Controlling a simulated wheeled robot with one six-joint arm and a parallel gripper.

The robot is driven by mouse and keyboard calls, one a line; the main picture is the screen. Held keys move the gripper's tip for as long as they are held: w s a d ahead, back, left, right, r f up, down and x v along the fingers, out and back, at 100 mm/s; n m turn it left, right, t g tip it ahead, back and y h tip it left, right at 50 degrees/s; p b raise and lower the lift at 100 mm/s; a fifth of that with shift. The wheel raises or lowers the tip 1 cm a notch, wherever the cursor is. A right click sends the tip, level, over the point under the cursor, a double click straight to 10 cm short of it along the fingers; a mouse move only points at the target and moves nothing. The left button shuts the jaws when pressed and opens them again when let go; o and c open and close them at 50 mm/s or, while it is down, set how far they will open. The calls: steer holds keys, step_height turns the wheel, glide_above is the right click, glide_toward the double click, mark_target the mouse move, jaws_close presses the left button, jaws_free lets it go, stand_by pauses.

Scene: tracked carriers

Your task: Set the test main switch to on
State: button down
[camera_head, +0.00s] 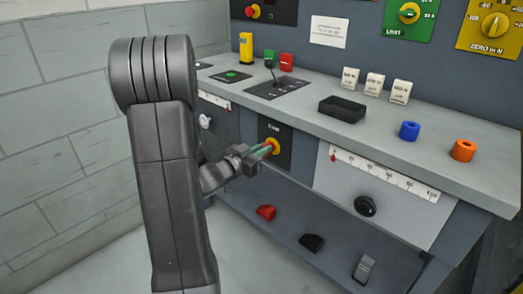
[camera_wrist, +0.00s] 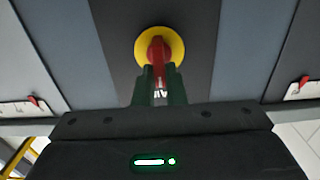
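The main switch (camera_head: 274,146) is a red handle on a round yellow plate, set in a dark panel under the bench top with a small white label above it. In the wrist view the yellow plate (camera_wrist: 176,43) and the red handle (camera_wrist: 158,52) show at top centre. My gripper (camera_head: 262,152) is at the switch, in front of its plate. In the wrist view my gripper's two dark green fingers (camera_wrist: 159,78) stand close together on either side of the handle, which fills the narrow gap. The fingers hide part of the handle and the label.
The bench top (camera_head: 440,139) overhangs the panel and carries a black tray (camera_head: 342,109), a blue ring (camera_head: 409,131) and an orange ring (camera_head: 463,150). A black knob (camera_head: 365,206) is to the right. The lower shelf (camera_head: 285,232) holds a red piece (camera_head: 266,212) and other small parts.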

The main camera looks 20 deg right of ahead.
steer(key=shift+m+b, duration=0.35)
steer(key=shift+m, duration=0.05)
steer(key=m+b, duration=0.2)
steer(key=m, duration=0.1)
steer(key=m+b, duration=0.3)
steer(key=s+m+b, duration=0.1)
steer(key=m+b, duration=0.1)
steer(key=m, duration=0.2)
steer(key=shift+d+f, duration=0.2)
steer(key=shift+f, duration=0.2)
steer(key=m+b, duration=0.1)
steer(key=m, duration=0.2)
steer(key=shift+m, duration=0.3)
steer(key=shift+f+m, duration=0.2)
steer(key=shift+m, duration=1.7)
steer(key=c, duration=1.5)
jaws_free()
